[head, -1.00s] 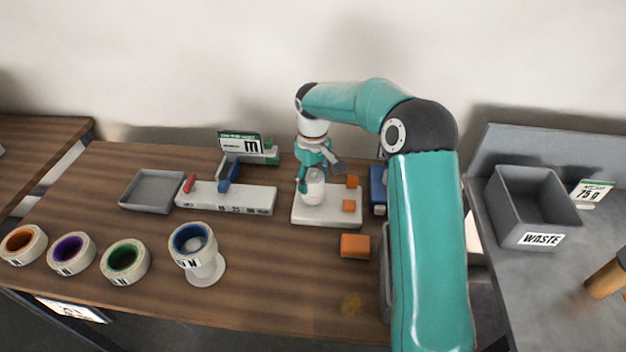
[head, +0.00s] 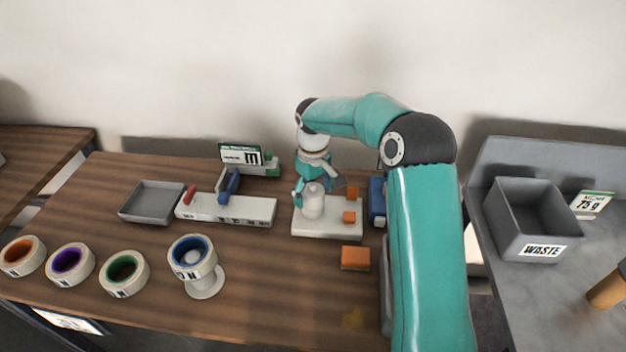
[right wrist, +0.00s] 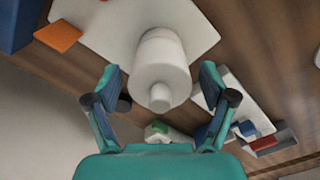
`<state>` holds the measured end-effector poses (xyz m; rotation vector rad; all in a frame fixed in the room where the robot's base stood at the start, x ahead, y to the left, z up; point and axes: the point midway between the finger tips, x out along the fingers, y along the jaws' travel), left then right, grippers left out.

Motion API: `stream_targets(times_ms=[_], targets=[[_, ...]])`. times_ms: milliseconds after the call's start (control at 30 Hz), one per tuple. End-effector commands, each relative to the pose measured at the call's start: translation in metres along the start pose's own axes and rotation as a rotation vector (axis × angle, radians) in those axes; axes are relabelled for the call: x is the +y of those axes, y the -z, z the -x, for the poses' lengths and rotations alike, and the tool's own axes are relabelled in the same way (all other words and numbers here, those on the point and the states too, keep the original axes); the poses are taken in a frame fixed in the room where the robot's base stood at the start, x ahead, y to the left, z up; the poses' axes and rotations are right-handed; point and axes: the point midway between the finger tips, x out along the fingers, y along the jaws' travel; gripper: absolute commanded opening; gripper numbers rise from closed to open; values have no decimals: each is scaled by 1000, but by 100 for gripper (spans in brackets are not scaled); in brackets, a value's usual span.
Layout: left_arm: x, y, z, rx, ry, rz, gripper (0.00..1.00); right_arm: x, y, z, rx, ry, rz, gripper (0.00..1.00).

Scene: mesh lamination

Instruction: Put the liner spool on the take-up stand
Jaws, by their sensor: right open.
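A white cylinder with a narrower top, which looks like the liner spool (head: 313,204), stands upright on a white plate with orange blocks (head: 325,231). It also shows in the right wrist view (right wrist: 161,70). My right gripper (head: 318,188) is open above it, pointing down. In the right wrist view the two fingers (right wrist: 163,76) are spread on either side of the cylinder, with gaps visible. I cannot tell which object is the take-up stand; a white round-footed stand (head: 205,287) at the front carries a blue-cored roll (head: 192,258). My left gripper is not in view.
Rolls with orange (head: 22,257), purple (head: 69,263) and green (head: 124,273) cores lie at the front left. A grey tray (head: 152,203) and a white bar fixture (head: 230,209) stand behind. A loose orange block (head: 355,258) and a waste bin (head: 535,225) are right.

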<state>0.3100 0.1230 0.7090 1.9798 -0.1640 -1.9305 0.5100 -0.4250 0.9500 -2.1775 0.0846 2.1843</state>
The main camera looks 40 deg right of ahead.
Motion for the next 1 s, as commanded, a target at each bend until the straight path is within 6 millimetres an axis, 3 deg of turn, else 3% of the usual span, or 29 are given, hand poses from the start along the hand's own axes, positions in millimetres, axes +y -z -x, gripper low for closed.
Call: stream_targets(times_ms=[167, 600, 767, 1000], targets=[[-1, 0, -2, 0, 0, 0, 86, 0, 1, 22, 7, -2, -1, 83], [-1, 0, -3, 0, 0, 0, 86, 0, 1, 104, 5, -1, 0, 83], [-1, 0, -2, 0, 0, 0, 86, 0, 0, 117, 2, 0, 0, 83], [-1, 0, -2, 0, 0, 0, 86, 0, 0, 119, 2, 0, 0, 83]])
